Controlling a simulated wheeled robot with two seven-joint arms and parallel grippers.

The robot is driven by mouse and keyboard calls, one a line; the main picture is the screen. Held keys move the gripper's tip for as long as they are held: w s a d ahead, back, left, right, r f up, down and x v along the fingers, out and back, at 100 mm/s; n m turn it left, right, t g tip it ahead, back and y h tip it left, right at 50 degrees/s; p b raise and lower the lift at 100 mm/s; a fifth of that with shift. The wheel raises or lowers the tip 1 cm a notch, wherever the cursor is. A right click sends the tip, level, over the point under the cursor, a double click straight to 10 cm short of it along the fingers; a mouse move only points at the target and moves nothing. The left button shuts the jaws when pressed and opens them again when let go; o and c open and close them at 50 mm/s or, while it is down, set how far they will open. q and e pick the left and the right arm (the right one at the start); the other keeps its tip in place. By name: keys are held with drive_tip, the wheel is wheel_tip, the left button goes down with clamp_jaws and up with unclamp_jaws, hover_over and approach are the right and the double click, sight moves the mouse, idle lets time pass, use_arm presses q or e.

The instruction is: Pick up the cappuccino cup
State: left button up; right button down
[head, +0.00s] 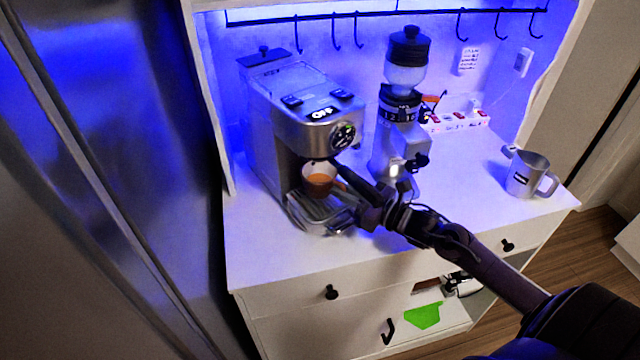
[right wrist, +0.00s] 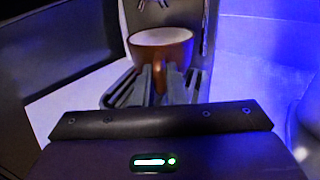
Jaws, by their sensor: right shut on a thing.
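The cappuccino cup (head: 318,181) is orange-brown outside with a pale inside. It sits upright under the spout of the espresso machine (head: 290,125), at its drip tray (head: 322,214). My right gripper (head: 348,190) reaches in from the right at the cup's handle side. In the right wrist view the cup (right wrist: 161,50) is straight ahead, and the fingers of my right gripper (right wrist: 160,82) are shut on its handle. Whether the cup's base touches the tray is hard to tell. My left gripper is not in view.
A coffee grinder (head: 402,120) stands close to the right of the machine, behind my right arm. A metal pitcher (head: 524,178) stands at the counter's right end. A power strip (head: 458,121) lies at the back. The front counter (head: 270,255) is clear.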

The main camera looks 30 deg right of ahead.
idle(0.4)
drive_tip(key=shift+r, duration=0.25)
